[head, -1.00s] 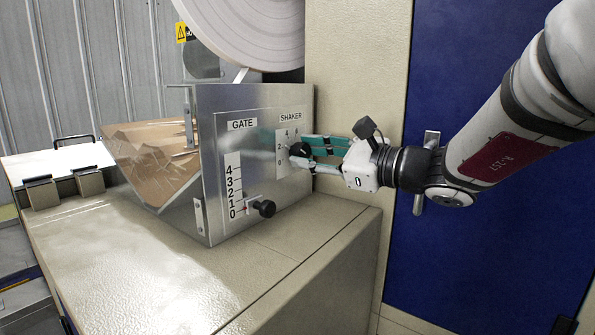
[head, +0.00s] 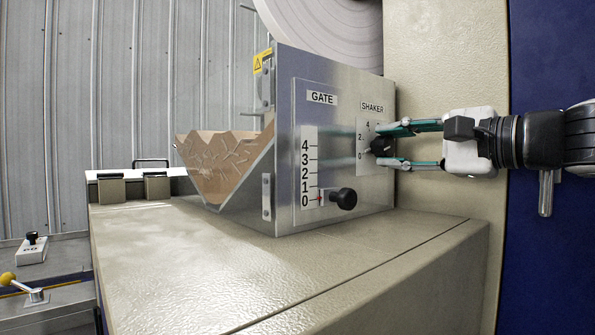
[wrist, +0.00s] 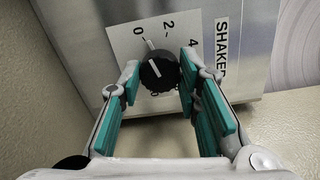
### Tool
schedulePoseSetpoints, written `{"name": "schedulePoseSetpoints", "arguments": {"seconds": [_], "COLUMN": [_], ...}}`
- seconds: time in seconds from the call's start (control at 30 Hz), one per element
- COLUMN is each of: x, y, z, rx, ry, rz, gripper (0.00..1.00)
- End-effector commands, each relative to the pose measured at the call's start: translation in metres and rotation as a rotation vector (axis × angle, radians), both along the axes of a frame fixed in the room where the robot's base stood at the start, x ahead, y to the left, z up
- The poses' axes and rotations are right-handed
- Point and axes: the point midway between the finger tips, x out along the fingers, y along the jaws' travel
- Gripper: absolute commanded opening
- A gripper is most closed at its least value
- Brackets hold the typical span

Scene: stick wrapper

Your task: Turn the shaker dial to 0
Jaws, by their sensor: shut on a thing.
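The shaker dial (head: 380,146) is a round black knob on a white scale plate, on the right of the metal panel. In the wrist view the dial (wrist: 160,71) has a white line on its face. I cannot tell which end of the line is the pointer. My gripper (head: 388,147) has teal-padded fingers above and below the dial in the head view. In the wrist view my gripper (wrist: 160,74) has one fingertip on each side of the dial and is shut on it.
The gate knob (head: 343,199) and its 0 to 4 scale are on the same panel, lower left, with a red mark at 0. A hopper of brown pieces (head: 225,160) is behind the panel. The beige ledge (head: 270,265) below is clear.

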Motion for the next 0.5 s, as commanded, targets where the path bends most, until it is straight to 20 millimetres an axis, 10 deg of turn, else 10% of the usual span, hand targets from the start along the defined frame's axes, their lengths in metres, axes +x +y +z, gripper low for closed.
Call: {"name": "schedulePoseSetpoints", "arguments": {"seconds": [0.5], "x": [0.0003], "y": [0.0003], "z": [-0.0005], "rx": [-0.095], "ry": [-0.068], "rz": [0.000], "gripper": [0.03]}}
